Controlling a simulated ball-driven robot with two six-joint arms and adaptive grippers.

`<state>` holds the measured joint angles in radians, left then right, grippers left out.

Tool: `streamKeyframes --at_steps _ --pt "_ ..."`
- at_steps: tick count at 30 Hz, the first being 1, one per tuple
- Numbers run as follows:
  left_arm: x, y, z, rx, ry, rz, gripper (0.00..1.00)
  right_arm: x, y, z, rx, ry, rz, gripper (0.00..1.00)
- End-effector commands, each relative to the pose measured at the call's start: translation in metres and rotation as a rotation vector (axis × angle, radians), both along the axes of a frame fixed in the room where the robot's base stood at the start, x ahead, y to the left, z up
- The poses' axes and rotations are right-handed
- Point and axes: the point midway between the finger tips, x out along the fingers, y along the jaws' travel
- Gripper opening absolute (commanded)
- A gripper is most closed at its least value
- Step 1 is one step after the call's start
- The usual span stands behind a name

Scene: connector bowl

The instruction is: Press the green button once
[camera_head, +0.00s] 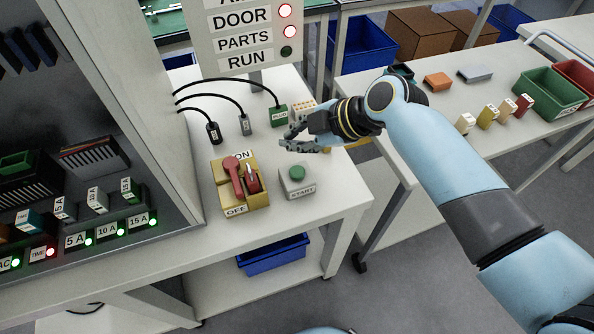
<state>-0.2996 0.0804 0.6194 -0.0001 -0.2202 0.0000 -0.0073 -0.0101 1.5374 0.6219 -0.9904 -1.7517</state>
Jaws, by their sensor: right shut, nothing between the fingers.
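The green button (297,173) sits on top of a grey box labelled START (299,188), on the white table to the right of the ON/OFF switch. My right gripper (283,143) is above and behind the button in the picture, with its fingers pointing left. It is shut and empty, apart from the button. My right arm comes in from the lower right. My left gripper is not in view.
A yellow switch block with a red lever (234,177) stands left of the START box. A sign panel (247,35) stands at the back. The table front (320,210) is clear.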

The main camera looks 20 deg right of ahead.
Motion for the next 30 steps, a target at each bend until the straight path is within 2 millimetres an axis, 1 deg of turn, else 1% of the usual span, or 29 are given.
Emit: streamKeyframes --at_steps 1,9,12,15,19,30 --pt "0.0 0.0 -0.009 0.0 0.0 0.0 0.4 0.0 0.0 -0.01 0.0 0.001 0.001 0.0" --pt "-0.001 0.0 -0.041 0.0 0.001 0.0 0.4 0.0 0.0 -0.049 -0.001 0.001 0.0 0.0" --pt "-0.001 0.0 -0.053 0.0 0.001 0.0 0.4 0.0 0.0 -0.063 -0.001 0.0 -0.001 0.0" --pt "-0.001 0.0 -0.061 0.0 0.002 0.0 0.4 0.0 0.0 -0.071 0.0 0.0 0.0 0.0" --pt "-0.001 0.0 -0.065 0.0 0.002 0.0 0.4 0.0 0.0 -0.076 0.0 -0.001 -0.001 0.0" --pt "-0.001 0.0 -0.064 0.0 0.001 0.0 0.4 0.0 0.0 -0.074 0.0 0.0 0.0 0.0"
